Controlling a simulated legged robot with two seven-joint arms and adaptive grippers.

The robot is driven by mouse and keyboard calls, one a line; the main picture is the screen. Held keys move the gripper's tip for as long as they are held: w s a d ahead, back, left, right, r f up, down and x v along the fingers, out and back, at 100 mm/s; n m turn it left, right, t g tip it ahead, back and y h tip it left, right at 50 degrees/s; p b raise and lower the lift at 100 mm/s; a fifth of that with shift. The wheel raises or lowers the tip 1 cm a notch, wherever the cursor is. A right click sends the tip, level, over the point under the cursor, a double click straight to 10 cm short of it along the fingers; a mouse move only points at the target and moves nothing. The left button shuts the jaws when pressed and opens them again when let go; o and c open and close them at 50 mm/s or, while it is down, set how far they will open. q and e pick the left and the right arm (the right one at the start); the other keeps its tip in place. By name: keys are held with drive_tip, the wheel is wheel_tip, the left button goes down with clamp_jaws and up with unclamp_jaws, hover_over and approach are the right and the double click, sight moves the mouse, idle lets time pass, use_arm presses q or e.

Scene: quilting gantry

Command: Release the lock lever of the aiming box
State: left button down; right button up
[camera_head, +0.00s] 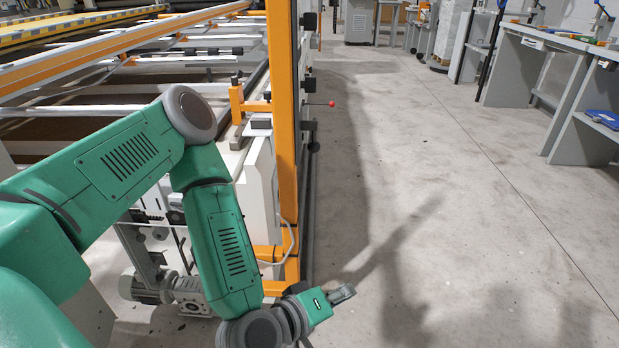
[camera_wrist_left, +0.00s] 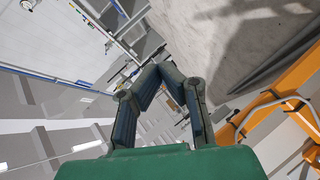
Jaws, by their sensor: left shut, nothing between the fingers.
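A thin lever with a red ball knob (camera_head: 332,104) sticks out to the right from the orange upright post (camera_head: 285,130). Small black boxes (camera_head: 309,85) sit on the post's right side near it; I cannot tell for sure which is the aiming box. My left gripper (camera_head: 345,293) is low over the floor, right of the post's foot, well below and apart from the red knob. In the left wrist view its two fingertips (camera_wrist_left: 160,69) meet with nothing between them. The lever does not show clearly in the wrist view. My right gripper is not in view.
The quilting gantry's frame (camera_head: 130,38) and rails fill the left, with a motor (camera_head: 146,288) low beside my arm. A cable (camera_head: 290,245) hangs at the post's foot. The concrete floor (camera_head: 440,190) is clear to the right, up to grey workbenches (camera_head: 545,45).

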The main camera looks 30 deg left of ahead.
use_arm(q)
drive_tip(key=w+a+r+n+t+y+b, duration=0.1)
drive_tip(key=w+a+r+n+t+y, duration=0.1)
drive_tip(key=a+r+n+y, duration=0.3)
drive_tip(key=w+a+r+n+t+y+b, duration=0.1)
drive_tip(key=w+a+r+n+t+y, duration=0.2)
drive_tip(key=a, duration=0.7)
wheel_tip(320, 180, up, 3)
drive_tip(key=n+y, duration=0.2)
drive_tip(key=n, duration=0.1)
drive_tip(key=shift+w+a+n+t+y, duration=0.15)
drive_tip(key=shift+a+n+t+y, duration=0.15)
drive_tip(key=shift+t+y, duration=0.1)
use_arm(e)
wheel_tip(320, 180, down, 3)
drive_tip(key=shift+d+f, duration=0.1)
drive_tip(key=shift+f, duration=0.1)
use_arm(q)
drive_tip(key=shift+w, duration=0.15)
drive_tip(key=b, duration=0.2)
approach(312, 152)
drive_tip(key=x, duration=0.6)
drive_tip(key=shift+w+a, duration=0.15)
drive_tip(key=shift+x, duration=0.85)
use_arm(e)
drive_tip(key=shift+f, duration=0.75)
use_arm(q)
drive_tip(key=shift+r, duration=0.1)
